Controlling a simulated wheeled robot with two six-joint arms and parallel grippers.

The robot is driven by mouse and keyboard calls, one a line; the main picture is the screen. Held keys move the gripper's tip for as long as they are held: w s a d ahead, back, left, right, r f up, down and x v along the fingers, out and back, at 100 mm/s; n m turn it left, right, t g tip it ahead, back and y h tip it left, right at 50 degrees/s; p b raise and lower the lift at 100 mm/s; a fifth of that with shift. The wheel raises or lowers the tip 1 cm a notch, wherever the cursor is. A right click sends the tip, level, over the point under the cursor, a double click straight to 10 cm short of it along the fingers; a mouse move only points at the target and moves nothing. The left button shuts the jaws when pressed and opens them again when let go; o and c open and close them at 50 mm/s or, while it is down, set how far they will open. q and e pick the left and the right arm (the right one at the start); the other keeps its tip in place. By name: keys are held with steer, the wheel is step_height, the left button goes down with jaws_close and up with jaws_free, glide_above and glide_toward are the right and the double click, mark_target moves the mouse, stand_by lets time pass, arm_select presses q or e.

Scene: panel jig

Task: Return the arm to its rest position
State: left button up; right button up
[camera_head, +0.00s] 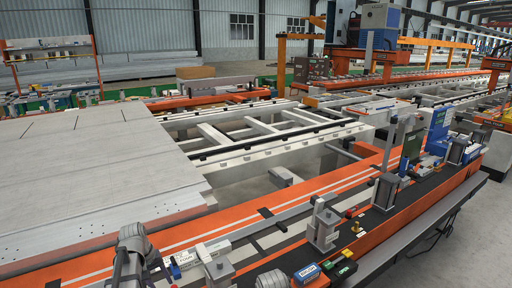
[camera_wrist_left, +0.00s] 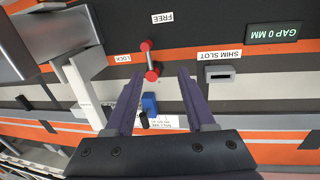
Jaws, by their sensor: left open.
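My left arm (camera_head: 132,250) shows at the lower left of the head view, at the near edge of the jig. My left gripper (camera_wrist_left: 161,76) is open in the wrist view, its two dark fingers apart with nothing held between them. A small lever with red ends (camera_wrist_left: 150,61) lies just beyond the fingertips, between the FREE (camera_wrist_left: 162,18) and LOCK (camera_wrist_left: 122,58) labels. A blue block (camera_wrist_left: 150,104) shows between the fingers, apparently on the panel below. My right gripper is not seen.
A shim slot (camera_wrist_left: 219,74) and a gap display reading 0 MM (camera_wrist_left: 274,32) are right of the fingers. A grey metal fixture (camera_wrist_left: 78,65) stands close at left. In the head view, a large pale panel (camera_head: 85,165) lies left and clamps (camera_head: 322,226) line the orange rail.

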arm_select(q)
steer(key=s+d+m+y, duration=0.1)
steer(key=s+d+m, duration=0.3)
steer(key=s+d, duration=0.5)
steer(key=s+d+m+g+y, duration=0.1)
steer(key=s+d+m+y, duration=0.1)
steer(key=s+d+m, duration=0.3)
steer(key=s+d, duration=0.4)
steer(key=d, duration=0.7)
steer(key=shift+d, duration=0.3)
steer(key=shift+f, duration=0.1)
